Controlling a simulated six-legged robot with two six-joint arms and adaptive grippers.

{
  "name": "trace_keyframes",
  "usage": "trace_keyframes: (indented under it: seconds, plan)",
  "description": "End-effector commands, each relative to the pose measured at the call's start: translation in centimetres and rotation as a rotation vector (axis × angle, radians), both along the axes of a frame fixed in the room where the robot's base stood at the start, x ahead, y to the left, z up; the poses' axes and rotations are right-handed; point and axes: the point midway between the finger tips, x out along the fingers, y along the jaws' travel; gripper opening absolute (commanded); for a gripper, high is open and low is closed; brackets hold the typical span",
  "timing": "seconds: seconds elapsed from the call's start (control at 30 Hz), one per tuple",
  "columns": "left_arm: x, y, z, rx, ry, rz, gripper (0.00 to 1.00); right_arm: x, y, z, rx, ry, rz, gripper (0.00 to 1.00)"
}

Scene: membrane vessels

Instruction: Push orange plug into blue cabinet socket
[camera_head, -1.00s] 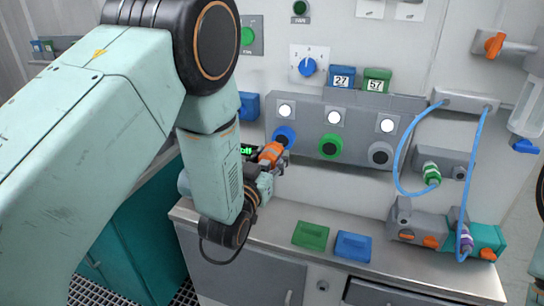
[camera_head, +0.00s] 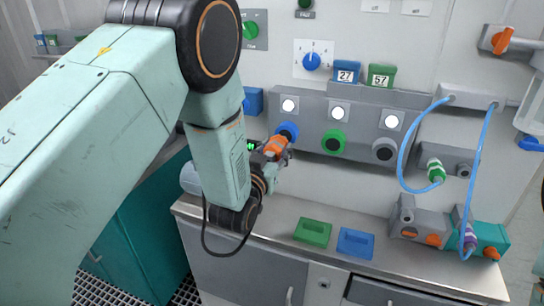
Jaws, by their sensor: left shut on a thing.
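The orange plug (camera_head: 275,146) is in the jaws of my left gripper (camera_head: 271,158), just below and left of the blue socket. The blue socket (camera_head: 288,130) is a blue ring at the left end of a grey cabinet panel (camera_head: 312,112). The plug's front end is close to the blue ring and overlaps its lower edge in this view. I cannot tell whether the plug is inside the socket or only in front of it. My left gripper is shut on the plug, and its arm hides part of the counter. My right gripper is not in view.
A green socket (camera_head: 333,142) and a grey socket (camera_head: 384,150) sit right of the blue one. A green tray (camera_head: 313,232) and a blue tray (camera_head: 355,242) lie on the counter (camera_head: 280,228). Blue hoses (camera_head: 405,150) loop at the right. The counter's middle back is clear.

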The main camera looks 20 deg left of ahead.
Motion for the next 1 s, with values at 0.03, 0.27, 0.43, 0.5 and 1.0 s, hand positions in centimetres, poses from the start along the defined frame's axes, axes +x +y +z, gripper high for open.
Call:
trace_keyframes:
  seconds: [0.03,0.27,0.43,0.5,1.0]
  plan:
    - [0.5,0.0,0.0,0.0,-0.003,0.0,0.0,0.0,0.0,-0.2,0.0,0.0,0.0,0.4]
    - [2.1,-0.2,0.0,0.0,-0.003,-0.001,0.0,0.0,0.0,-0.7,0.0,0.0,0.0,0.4]
    - [2.7,-0.2,0.0,0.0,-0.001,0.0,0.0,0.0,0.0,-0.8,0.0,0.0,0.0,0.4]
    - [2.8,-0.2,0.0,0.001,-0.002,0.0,0.0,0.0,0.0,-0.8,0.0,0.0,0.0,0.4]
    - [2.8,-0.2,0.0,0.001,-0.001,-0.001,0.0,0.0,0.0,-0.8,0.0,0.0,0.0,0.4]
